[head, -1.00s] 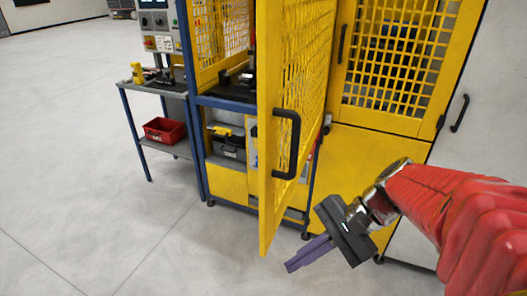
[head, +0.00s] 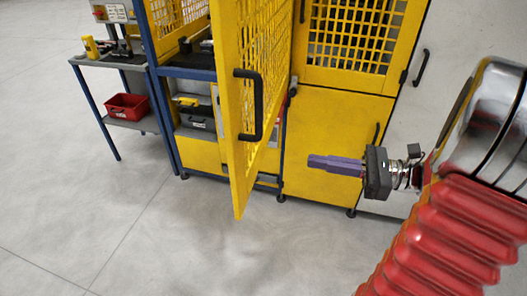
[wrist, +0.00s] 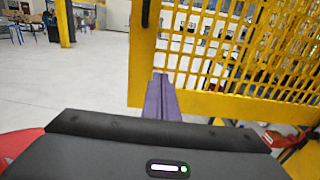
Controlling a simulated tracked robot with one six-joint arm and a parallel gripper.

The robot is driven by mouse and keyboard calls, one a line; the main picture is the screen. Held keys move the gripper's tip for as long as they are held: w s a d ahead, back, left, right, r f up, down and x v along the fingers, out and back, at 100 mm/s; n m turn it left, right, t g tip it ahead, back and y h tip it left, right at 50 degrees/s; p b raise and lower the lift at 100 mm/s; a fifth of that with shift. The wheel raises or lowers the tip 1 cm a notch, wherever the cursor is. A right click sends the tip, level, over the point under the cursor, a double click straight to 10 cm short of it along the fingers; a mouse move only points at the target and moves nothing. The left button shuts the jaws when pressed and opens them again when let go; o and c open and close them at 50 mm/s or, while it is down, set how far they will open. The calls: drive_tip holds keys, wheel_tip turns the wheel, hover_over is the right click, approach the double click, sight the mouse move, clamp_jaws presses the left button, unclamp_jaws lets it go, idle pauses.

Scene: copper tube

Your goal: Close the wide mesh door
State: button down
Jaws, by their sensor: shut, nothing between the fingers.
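The wide mesh door (head: 233,125) is yellow with a black bar handle (head: 258,105). It stands open, swung out from the yellow machine frame towards me. My gripper (head: 311,162) is right of the door in the head view, its purple fingers together and empty, pointing left towards the door. In the wrist view the fingers (wrist: 162,77) overlap the lower edge of the yellow mesh door (wrist: 225,103). I cannot tell whether they touch it. Part of the door's black handle (wrist: 146,12) shows at the top of the wrist view.
A second yellow mesh panel (head: 352,50) with a solid lower panel (head: 335,125) stands right of the opening. A side table (head: 115,64) with a red bin (head: 128,107) on its shelf stands at the left. The grey floor (head: 90,210) in front is clear.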

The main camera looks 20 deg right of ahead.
sight(247, 151)
drive_tip(key=shift+x, duration=7.05)
